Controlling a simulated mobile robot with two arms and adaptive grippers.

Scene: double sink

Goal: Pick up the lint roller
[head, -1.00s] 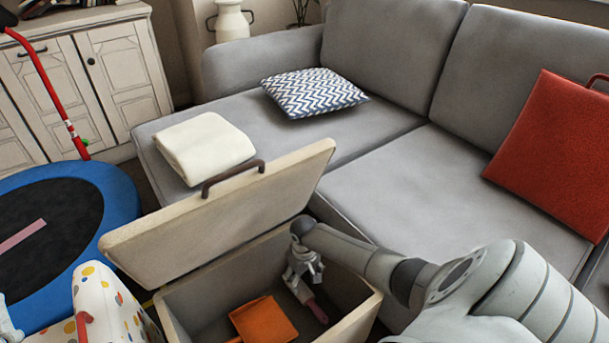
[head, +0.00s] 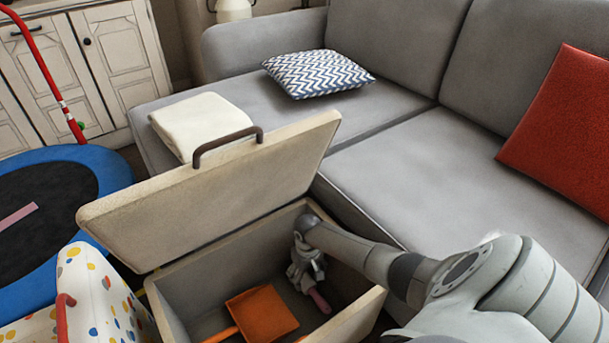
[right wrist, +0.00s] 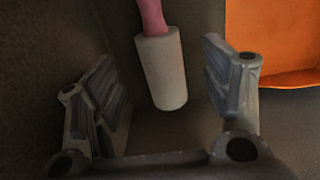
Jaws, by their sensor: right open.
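The lint roller has a pink handle and a pale cylindrical roller. In the head view, its handle (head: 320,301) shows inside the open storage box (head: 205,290), and my right gripper hides the rest. In the right wrist view, the roller (right wrist: 163,75) lies between the two spread fingers, with visible gaps on both sides. My right gripper (head: 309,272) reaches down into the box over the lint roller; it is open and holds nothing. My left gripper is not in view.
An orange dustpan (head: 262,314) lies in the box left of the lint roller. The raised lid (head: 215,195) stands behind the opening. The grey sofa (head: 440,170) borders the box's far right side. A dotted white chair (head: 95,295) is at the left.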

